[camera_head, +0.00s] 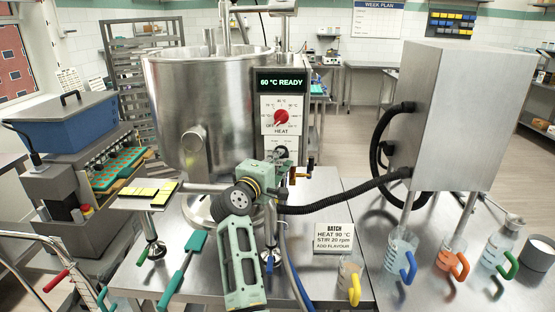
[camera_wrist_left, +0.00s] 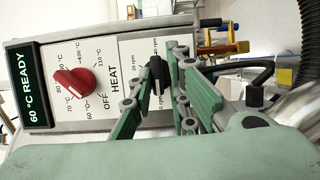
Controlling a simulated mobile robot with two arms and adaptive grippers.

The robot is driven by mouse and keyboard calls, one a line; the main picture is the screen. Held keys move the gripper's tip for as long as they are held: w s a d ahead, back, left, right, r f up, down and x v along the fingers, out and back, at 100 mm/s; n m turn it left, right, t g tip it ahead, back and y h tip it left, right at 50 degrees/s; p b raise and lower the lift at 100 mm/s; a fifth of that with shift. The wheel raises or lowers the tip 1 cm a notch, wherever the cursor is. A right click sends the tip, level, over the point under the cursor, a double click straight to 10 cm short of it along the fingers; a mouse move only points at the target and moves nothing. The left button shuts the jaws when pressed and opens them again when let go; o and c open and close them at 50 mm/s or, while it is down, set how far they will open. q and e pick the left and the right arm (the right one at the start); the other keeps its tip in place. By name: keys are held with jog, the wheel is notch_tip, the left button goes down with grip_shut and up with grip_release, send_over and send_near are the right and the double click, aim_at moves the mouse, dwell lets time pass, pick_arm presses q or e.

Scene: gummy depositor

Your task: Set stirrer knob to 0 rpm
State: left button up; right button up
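The stirrer knob (camera_head: 281,153) is a small black knob below the red heat knob (camera_head: 281,118) on the kettle's control panel. It also shows in the left wrist view (camera_wrist_left: 157,75), beside a scale marked in rpm. Its pointer setting cannot be read, and the scale is partly covered. My left gripper (camera_wrist_left: 160,72), green with dark joints, is at the panel with one finger on each side of the black knob. Whether the fingers press on it cannot be told. In the head view my green left wrist hides the panel's lower part. My right gripper is not in view.
The display (camera_head: 281,83) reads 60 °C READY. A steel kettle (camera_head: 175,115) stands left of the panel. A batch card (camera_head: 333,238) reads HEAT 90 °C, STIR 20 rpm. Jugs with coloured handles, including a yellow-handled jug (camera_head: 348,278), stand at the right. A black hose (camera_head: 345,196) runs beside my wrist.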

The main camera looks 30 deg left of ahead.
pick_arm(q)
jog(key=shift+o, duration=1.1)
jog(key=shift+r, duration=0.1)
jog(key=s+d, duration=0.2)
jog(key=s, duration=1)
jog(key=shift+w, duration=0.1)
